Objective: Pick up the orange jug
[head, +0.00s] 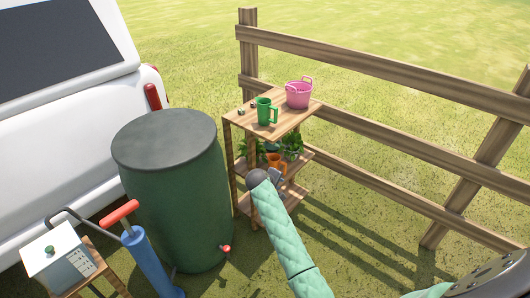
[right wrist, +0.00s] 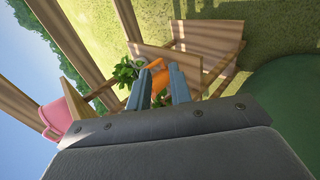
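The orange jug (head: 275,160) stands on the middle shelf of a wooden stand (head: 238,130), among green leafy plants. My right gripper (head: 278,180) is in front of that shelf, just below the jug in the head view, with my arm reaching in from the lower right. In the right wrist view my right gripper (right wrist: 160,76) has its two fingers apart. The jug (right wrist: 197,59) shows beyond them, with orange also visible in the gap between the fingers. I cannot tell whether they touch it. My left gripper is not in view.
A green jug (head: 264,111) and a pink basket (head: 299,95) stand on the stand's top. A plant (head: 293,145) is beside the orange jug. A large green barrel (head: 180,200) stands left of the stand, and a wooden fence (head: 385,80) runs behind it.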

